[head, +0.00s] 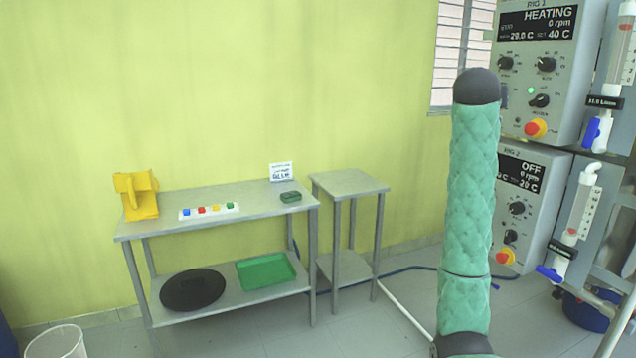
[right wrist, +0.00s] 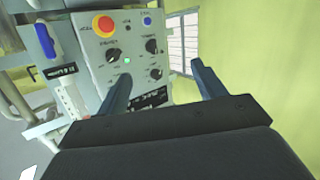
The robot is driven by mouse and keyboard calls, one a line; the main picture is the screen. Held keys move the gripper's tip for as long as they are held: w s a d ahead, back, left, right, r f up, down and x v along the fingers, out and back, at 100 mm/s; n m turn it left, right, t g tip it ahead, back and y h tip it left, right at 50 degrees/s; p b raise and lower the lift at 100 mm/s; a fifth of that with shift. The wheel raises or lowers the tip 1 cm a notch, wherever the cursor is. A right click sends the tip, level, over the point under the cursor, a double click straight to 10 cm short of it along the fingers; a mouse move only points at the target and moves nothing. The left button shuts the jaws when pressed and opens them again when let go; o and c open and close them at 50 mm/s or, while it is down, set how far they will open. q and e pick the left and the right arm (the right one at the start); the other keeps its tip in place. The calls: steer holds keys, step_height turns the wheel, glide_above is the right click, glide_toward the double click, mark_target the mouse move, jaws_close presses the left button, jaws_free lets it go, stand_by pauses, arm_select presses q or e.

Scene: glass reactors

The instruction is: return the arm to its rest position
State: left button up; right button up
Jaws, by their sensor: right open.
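My right arm (head: 468,190), in green padded covering, stands nearly upright at the right of the head view, in front of the rigs. Its gripper does not show there. In the right wrist view my right gripper (right wrist: 160,72) is open, with two dark blue fingers wide apart and nothing between them. Beyond the fingers is a control panel (right wrist: 95,60), seen upside down, with a lit green light and a red button; the gripper covers part of it. I cannot tell the gap to it. My left gripper is not in view.
The Rig 1 box (head: 555,95) reads HEATING, and the Rig 2 box (head: 520,225) below reads OFF. Glass columns with blue valves (head: 592,133) stand beside them. A metal table (head: 250,210) and a small stand (head: 350,183) are along the wall. Open floor lies before them.

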steer(key=s+a+f+n+g+y+p, duration=0.1)
steer(key=s+a+f+n+y, duration=0.15)
steer(key=s+a+f, duration=0.75)
steer(key=s+a+f+n+g+y+p, duration=0.1)
steer(key=s+a+f+n+y, duration=0.2)
steer(key=f, duration=1.2)
steer(key=s+a+f+n+g+y+p, duration=0.15)
steer(key=s+a+f+y, duration=0.25)
steer(key=s+a+f, duration=0.65)
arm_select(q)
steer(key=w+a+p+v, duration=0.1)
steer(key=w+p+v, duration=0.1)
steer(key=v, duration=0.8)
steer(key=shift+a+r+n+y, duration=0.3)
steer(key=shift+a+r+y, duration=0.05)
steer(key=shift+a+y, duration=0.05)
arm_select(e)
steer(key=s+a+f+g, duration=0.2)
steer(key=s+f+g, duration=0.6)
steer(key=s+f, duration=2.4)
steer(key=shift+s, duration=0.95)
steer(key=shift+y, duration=0.25)
